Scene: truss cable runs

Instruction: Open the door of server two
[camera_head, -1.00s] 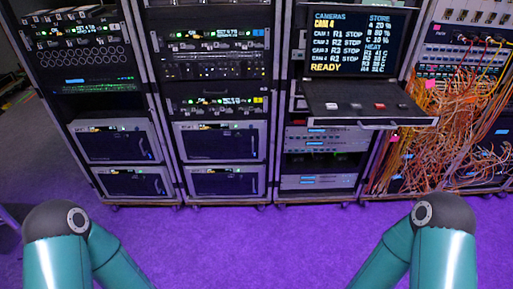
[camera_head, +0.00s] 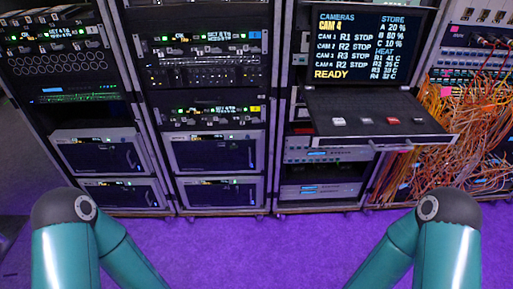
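Several server units with dark framed fronts sit low in the two left racks. One server (camera_head: 215,153) is in the second rack, with another server (camera_head: 222,194) below it. In the leftmost rack are an upper server (camera_head: 98,156) and a lower server (camera_head: 120,195). All their doors look shut. Their labels are too small to read, so I cannot tell which is server two. My two teal arms show at the bottom left and bottom right. Both grippers are outside the picture.
A pulled-out console shelf (camera_head: 375,112) with several buttons juts from the third rack, under a screen (camera_head: 360,47) reading "READY". Tangled orange cables (camera_head: 445,140) hang at the right. The purple floor (camera_head: 255,245) before the racks is clear.

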